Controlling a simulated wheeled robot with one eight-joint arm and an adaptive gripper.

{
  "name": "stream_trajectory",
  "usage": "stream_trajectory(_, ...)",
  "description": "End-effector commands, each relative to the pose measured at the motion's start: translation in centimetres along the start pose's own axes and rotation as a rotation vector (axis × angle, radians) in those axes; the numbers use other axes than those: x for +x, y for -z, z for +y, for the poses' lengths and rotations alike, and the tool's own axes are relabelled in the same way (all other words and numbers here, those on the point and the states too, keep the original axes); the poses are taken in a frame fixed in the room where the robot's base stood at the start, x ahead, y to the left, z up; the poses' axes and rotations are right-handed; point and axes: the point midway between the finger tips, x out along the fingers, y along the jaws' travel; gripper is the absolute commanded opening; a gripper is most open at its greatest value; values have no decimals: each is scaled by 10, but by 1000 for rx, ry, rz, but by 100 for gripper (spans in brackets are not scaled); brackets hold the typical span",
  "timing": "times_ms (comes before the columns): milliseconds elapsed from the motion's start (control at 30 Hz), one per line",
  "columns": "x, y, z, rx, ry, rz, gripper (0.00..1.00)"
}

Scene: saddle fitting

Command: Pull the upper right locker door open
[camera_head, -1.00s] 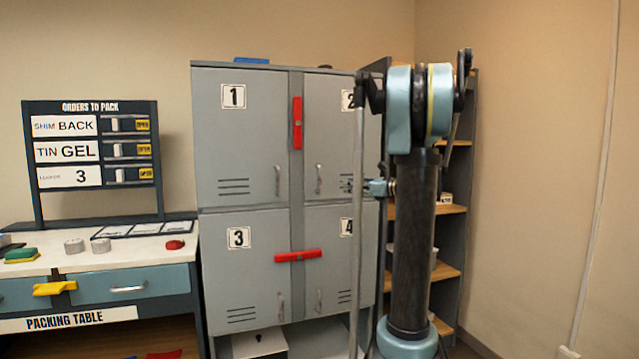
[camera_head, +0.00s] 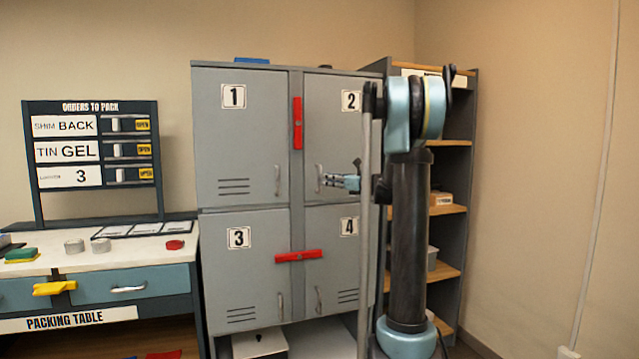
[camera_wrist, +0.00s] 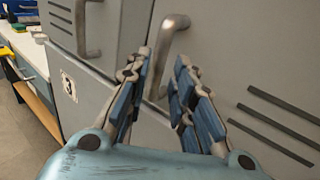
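The upper right locker door, marked 2 (camera_head: 340,130), looks shut. Its upright metal handle (camera_head: 319,178) is near the door's left edge. My gripper (camera_head: 330,181) is at this handle, reaching in from the right. In the wrist view my gripper (camera_wrist: 164,60) is open, with its blue-padded fingers apart. The handle also shows there (camera_wrist: 168,38), its lower part running down into the gap between the fingers. I cannot tell whether a finger touches it. The red latch bar (camera_head: 297,123) beside this door stands upright on the centre post.
Door 1 (camera_head: 240,140) is at the upper left, with its handle (camera_wrist: 86,30) close to my fingers. A second red bar (camera_head: 298,256) lies level across the lower doors. A shelf unit (camera_head: 455,165) stands right of the lockers, behind my arm. The packing table (camera_head: 120,262) is left.

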Motion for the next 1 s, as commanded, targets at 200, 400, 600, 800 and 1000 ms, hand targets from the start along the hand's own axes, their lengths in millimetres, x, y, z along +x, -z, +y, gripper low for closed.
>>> stream_trajectory(200,35,0,1,0,-3,0,23)
stream_trajectory(400,52,0,0,0,-2,0,23)
stream_trajectory(600,55,0,0,0,0,0,23)
stream_trajectory(800,55,0,0,0,0,0,16)
stream_trajectory(1000,55,0,0,0,0,0,0)
